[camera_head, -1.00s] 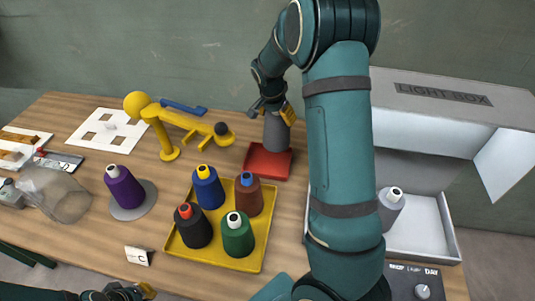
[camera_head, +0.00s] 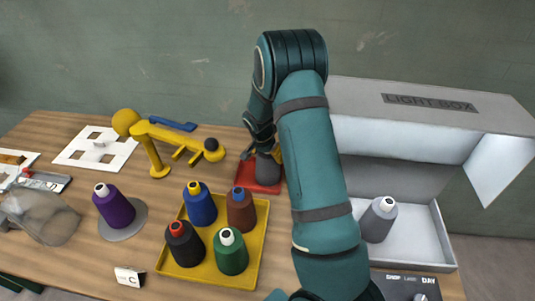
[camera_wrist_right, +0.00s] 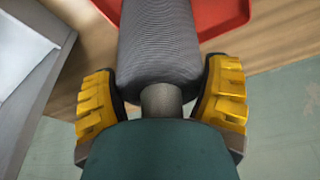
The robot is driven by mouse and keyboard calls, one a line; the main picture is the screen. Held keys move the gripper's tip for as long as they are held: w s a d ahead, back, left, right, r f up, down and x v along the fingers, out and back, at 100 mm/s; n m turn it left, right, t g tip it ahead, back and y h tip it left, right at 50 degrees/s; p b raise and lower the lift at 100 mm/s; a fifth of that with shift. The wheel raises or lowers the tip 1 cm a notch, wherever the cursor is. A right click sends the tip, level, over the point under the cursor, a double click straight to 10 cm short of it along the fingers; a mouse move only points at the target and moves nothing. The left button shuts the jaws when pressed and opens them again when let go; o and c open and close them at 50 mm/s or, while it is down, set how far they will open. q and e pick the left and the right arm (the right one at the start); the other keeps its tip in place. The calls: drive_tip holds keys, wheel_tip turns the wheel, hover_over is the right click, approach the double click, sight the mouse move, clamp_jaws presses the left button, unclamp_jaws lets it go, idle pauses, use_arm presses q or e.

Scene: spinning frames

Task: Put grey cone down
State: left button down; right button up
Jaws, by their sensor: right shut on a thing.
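My right gripper (camera_wrist_right: 162,100) is shut around the narrow end of a grey cone (camera_wrist_right: 158,45) in the right wrist view. In the head view the grey cone (camera_head: 268,169) is at the red tray (camera_head: 245,181), partly hidden by my right gripper (camera_head: 264,148) and arm. The red tray (camera_wrist_right: 232,12) also shows at the top of the wrist view, beyond the cone. I cannot tell whether the cone's base touches the tray. My left gripper is not in view.
Another grey cone (camera_head: 378,220) stands in the open light box (camera_head: 433,240) at right. A yellow tray (camera_head: 212,279) with several coloured cones is in front of the red tray. A purple cone (camera_head: 114,208) on a grey disc and a yellow stand (camera_head: 153,150) are at left.

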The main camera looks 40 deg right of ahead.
drive_tip(key=o, duration=1.1)
drive_tip(key=shift+o, duration=0.2)
drive_tip(key=v, duration=1.2)
drive_tip(key=shift+p, duration=0.4)
drive_tip(key=shift+s+a, duration=0.15)
